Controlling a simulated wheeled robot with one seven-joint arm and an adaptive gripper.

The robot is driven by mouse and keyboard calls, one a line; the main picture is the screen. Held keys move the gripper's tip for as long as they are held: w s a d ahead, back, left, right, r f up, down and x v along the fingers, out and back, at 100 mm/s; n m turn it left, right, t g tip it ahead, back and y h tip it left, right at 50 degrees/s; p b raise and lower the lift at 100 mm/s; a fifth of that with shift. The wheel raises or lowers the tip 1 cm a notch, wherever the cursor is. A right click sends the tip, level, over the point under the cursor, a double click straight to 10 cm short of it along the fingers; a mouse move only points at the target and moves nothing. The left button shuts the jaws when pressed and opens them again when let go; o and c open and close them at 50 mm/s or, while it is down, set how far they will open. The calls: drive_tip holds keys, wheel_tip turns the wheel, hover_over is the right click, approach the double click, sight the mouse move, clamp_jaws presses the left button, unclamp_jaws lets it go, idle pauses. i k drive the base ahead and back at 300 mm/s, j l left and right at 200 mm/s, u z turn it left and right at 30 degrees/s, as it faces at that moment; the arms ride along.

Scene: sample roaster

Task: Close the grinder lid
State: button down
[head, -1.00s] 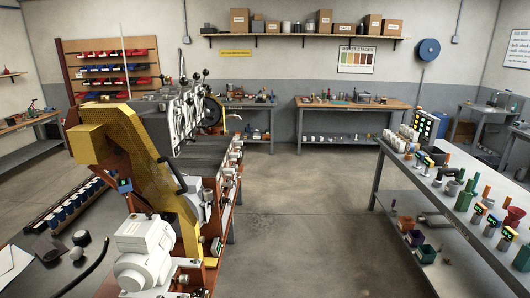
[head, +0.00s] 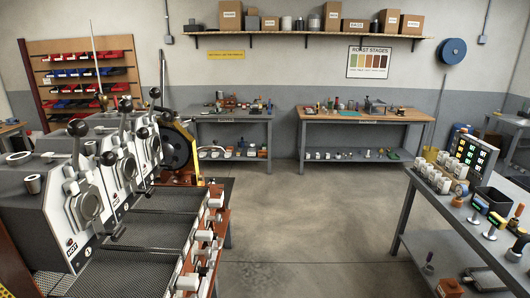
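I cannot make out a grinder or its lid for certain in the head view. Small items on the back left bench (head: 234,115) and on the wooden-topped back bench (head: 355,115) are too small to tell apart. My gripper is not in view, so its hold cannot be seen.
A sample roaster (head: 85,205) with several white-fronted barrels and black-knobbed levers fills the left, its mesh trays (head: 130,240) jutting rightward. A grey side bench (head: 455,235) with tools and a lit panel (head: 474,155) stands at right. The concrete floor (head: 310,225) between them is clear.

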sight(214, 147)
drive_tip(key=i, duration=0.65)
drive_tip(key=i+l+u, duration=0.1)
drive_tip(key=i, duration=0.5)
drive_tip(key=i+l+u, duration=0.1)
drive_tip(key=i, duration=0.55)
